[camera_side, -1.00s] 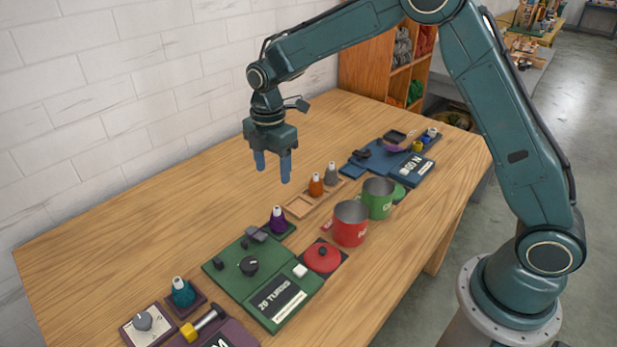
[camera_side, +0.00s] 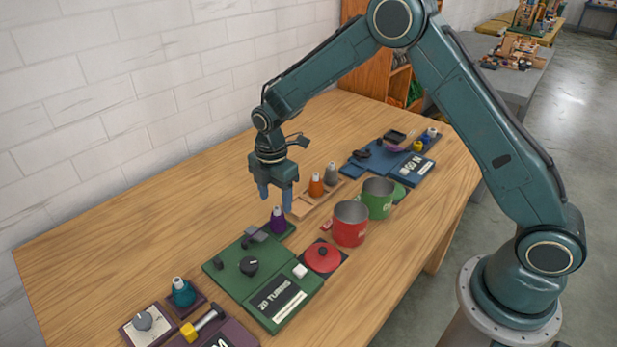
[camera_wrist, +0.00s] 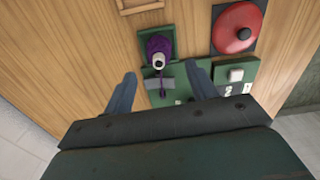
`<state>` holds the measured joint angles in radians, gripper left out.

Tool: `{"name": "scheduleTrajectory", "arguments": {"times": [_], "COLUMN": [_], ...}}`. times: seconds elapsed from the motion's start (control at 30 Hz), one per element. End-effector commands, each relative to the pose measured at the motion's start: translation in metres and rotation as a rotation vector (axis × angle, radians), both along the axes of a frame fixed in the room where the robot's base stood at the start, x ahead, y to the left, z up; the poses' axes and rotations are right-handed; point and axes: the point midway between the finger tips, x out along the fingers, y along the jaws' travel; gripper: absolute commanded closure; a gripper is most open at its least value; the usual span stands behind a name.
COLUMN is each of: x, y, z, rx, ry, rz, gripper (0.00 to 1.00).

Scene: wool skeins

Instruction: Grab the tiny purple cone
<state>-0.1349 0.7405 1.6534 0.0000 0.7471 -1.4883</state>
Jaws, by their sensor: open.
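The small purple cone (camera_side: 278,221) stands upright with a pale tip on a small dark green base at the back right corner of the green board. In the wrist view the purple cone (camera_wrist: 158,50) lies ahead of and between my fingers. My gripper (camera_side: 275,199) is open and empty, pointing down, just above the cone in the side view.
The green board (camera_side: 240,275) carries a black knob (camera_side: 249,267). A red lid (camera_side: 323,258), red mug (camera_side: 350,224) and green mug (camera_side: 378,197) stand right. Orange (camera_side: 316,186) and grey (camera_side: 331,174) cones stand in a wooden tray behind. The table (camera_side: 130,240) is clear on the left.

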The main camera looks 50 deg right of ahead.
Motion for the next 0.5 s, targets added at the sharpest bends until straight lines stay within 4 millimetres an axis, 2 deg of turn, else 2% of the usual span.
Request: {"name": "scheduleTrajectory", "arguments": {"times": [0.17, 0.5], "x": [0.000, 0.001], "y": [-0.001, -0.003], "z": [-0.010, -0.046], "rx": [0.000, 0.000], "ry": [0.004, 0.002], "rz": [0.000, -0.001], "gripper": [0.43, 0.43]}}
